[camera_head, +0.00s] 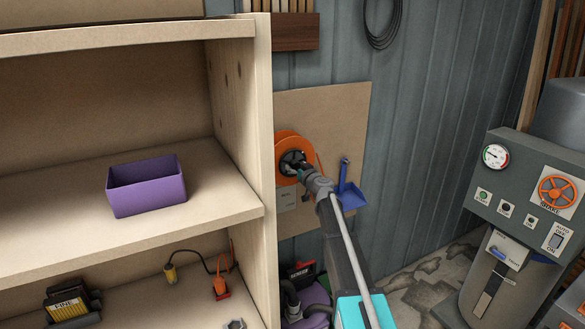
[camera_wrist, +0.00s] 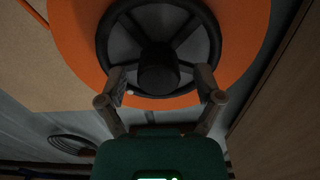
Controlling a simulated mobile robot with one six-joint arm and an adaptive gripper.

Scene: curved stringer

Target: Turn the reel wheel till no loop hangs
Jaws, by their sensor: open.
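The orange reel (camera_head: 290,152) is mounted on a tan board (camera_head: 338,107) on the wall, just right of the shelf. In the wrist view the orange reel disc (camera_wrist: 245,28) fills the top, with a dark spoked wheel (camera_wrist: 158,50) and a round hub at its centre. My gripper (camera_wrist: 160,90) is open in front of the wheel. Its two fingers are spread to either side below the hub, close to the rim. I cannot tell whether they touch it. An orange cord runs off the reel at the wrist view's upper left. My arm hides part of the reel in the head view.
A wooden shelf (camera_head: 262,120) with a purple bin (camera_head: 147,187) stands close on the left. A blue dustpan (camera_head: 350,192) hangs right of the reel. A grey machine (camera_head: 535,190) with an orange handwheel stands at the right. A dark cable coil (camera_head: 383,30) hangs above.

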